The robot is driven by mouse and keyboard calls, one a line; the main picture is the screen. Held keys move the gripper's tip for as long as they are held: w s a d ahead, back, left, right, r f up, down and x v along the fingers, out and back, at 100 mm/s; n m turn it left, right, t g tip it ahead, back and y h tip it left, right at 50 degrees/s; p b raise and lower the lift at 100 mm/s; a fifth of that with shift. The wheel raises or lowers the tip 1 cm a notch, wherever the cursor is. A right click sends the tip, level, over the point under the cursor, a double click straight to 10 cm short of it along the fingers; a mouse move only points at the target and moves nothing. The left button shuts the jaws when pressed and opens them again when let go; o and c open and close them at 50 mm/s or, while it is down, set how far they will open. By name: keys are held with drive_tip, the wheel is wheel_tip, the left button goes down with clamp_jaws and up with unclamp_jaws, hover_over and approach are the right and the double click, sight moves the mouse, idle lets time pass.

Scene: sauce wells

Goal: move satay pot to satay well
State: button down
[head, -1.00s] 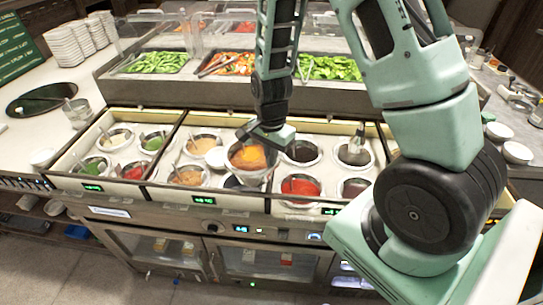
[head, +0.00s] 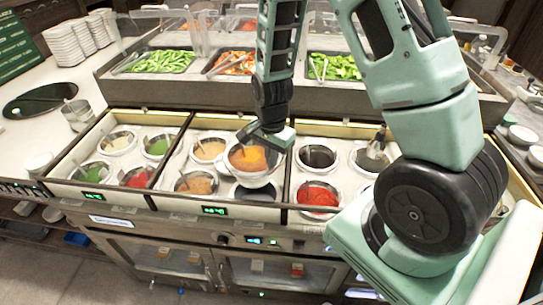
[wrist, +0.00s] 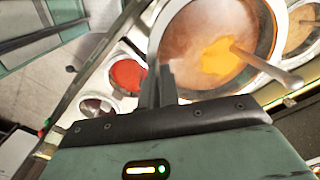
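The satay pot appears to be the white-rimmed round pot (head: 238,167) of brown sauce with an orange patch. It fills the top of the wrist view (wrist: 190,62), with a spoon handle across it. My gripper (head: 270,138) is at its back right rim in the head view. Fingers pinch the rim in the wrist view (wrist: 160,85). The pot looks raised above the middle counter section, hiding the place behind and under it. A dark, empty-looking well (head: 256,193) shows just in front of and below it. No label naming the satay well is readable.
A beige sauce pot (head: 209,148) and a brown sauce pot (head: 195,184) stand left of the held pot. A red sauce pot (head: 318,196) and a dark pot (head: 317,157) are right, past a divider. A ladle (head: 378,143) stands upright farther right.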

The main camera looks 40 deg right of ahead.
drive_tip(key=shift+f+b, duration=2.85)
drive_tip(key=shift+f, duration=0.6)
wheel_tip(320, 180, down, 9)
drive_tip(key=b, duration=0.6)
drive_tip(key=shift+f+b, duration=0.35)
drive_tip(key=c, duration=1.1)
unclamp_jaws()
drive_tip(key=shift+s+f, duration=0.1)
drive_tip(key=shift+c, duration=0.2)
drive_tip(key=shift+s, duration=0.1)
drive_tip(key=shift+c, duration=0.5)
